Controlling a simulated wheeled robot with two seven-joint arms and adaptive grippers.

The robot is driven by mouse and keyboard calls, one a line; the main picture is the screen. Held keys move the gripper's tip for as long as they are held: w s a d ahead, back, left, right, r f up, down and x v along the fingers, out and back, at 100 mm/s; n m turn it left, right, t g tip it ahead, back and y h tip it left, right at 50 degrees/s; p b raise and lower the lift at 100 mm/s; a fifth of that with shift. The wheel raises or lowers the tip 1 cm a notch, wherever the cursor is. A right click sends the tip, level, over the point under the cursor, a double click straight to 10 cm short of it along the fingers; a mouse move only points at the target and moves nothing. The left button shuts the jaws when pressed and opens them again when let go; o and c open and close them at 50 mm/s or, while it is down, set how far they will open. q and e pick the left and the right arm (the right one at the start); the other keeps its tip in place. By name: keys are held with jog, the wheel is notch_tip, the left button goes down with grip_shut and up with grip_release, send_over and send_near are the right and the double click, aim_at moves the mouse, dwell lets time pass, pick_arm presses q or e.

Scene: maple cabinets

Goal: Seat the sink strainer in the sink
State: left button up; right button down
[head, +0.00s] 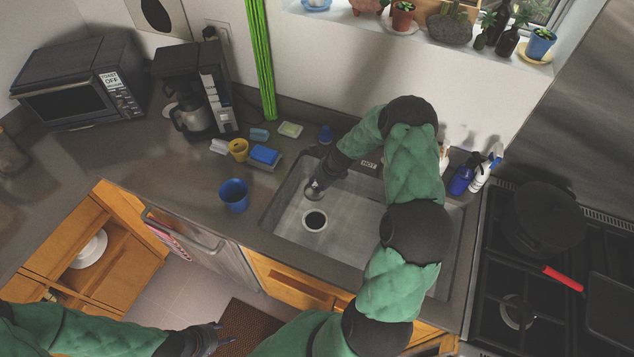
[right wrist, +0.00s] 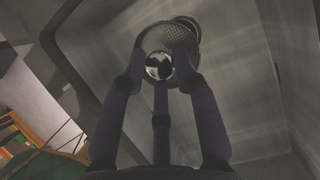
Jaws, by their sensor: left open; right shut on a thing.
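The sink strainer (head: 312,195) is a small grey metal basket, held inside the sink (head: 349,208) beyond the drain. My right gripper (head: 320,184) reaches down into the basin and is shut on the strainer. In the right wrist view the fingers (right wrist: 160,75) close around the knob of the perforated strainer (right wrist: 180,40). The drain hole (head: 315,220) is a dark circle with a pale ring, and the strainer is apart from it in the head view. Part of the drain ring (right wrist: 188,22) shows behind the strainer. My left gripper (head: 216,338) is open and empty, low in front of the cabinets.
A blue cup (head: 234,195), a yellow cup (head: 238,149) and a blue sponge box (head: 264,156) stand left of the sink. Spray bottles (head: 481,175) stand at its right, beside the stove (head: 540,270).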

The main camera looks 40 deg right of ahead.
jog(key=shift+p, duration=0.3)
jog(key=shift+f+b, duration=0.4)
jog(key=shift+f, duration=0.15)
jog(key=shift+f+b, duration=0.55)
jog(key=shift+f, duration=0.35)
jog(key=shift+f+b, duration=6.65)
jog(key=shift+f, duration=2.6)
jog(key=c, duration=0.9)
grip_release()
jog(key=shift+o, duration=0.2)
